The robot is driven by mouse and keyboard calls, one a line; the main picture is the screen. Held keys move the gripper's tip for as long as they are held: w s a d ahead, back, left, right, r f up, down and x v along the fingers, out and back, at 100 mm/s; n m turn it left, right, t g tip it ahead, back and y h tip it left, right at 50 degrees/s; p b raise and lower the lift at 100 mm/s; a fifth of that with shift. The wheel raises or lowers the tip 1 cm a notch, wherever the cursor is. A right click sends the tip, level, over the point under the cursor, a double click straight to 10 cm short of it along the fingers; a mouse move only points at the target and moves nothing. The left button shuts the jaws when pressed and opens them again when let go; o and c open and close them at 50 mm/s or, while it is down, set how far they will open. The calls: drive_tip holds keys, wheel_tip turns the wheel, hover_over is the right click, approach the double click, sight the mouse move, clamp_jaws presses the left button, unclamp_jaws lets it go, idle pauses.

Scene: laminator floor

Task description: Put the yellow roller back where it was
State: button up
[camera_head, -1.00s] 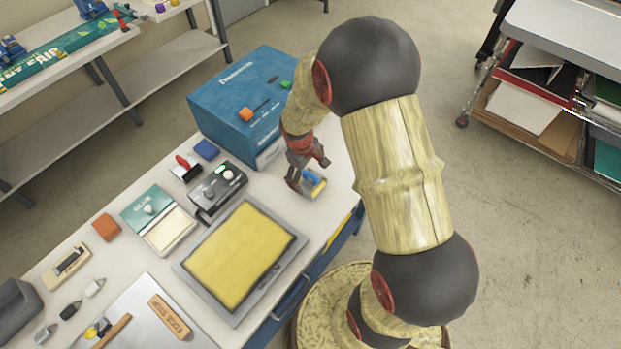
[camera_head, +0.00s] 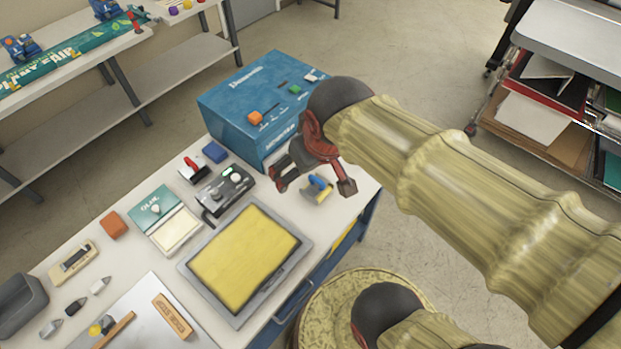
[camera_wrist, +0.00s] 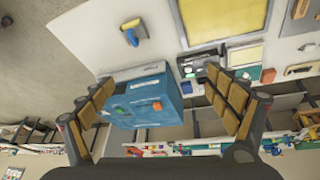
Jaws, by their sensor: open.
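The yellow roller (camera_head: 317,193) with a blue handle rests on the white table beside the blue machine, near the table's right end. In the wrist view the yellow roller (camera_wrist: 134,30) lies alone on the white surface, clear of both fingers. My gripper (camera_head: 313,183) is open and empty, its fingers spread above the table around the roller's place in the picture. A red-handled roller (camera_head: 193,169) stands to the left, by a dark control box.
The blue machine (camera_head: 258,105) stands close behind my gripper. A grey tray with a yellow pad (camera_head: 243,257), a control box (camera_head: 225,190), a glue pad (camera_head: 165,220) and an orange block (camera_head: 112,225) fill the table to the left. A wheeled shelf (camera_head: 560,100) stands at right.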

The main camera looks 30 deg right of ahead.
drive_tip(key=shift+m+t+y, duration=0.3)
drive_tip(key=shift+t, duration=0.1)
drive_tip(key=s, duration=0.1)
drive_tip(key=s+a+r, duration=0.1)
drive_tip(key=s, duration=0.1)
drive_tip(key=s+a+r, duration=0.1)
drive_tip(key=shift+s, duration=0.4)
wheel_tip(320, 180, down, 9)
drive_tip(key=b, duration=0.9)
drive_tip(key=shift+w, duration=0.1)
drive_tip(key=shift+c, duration=1.1)
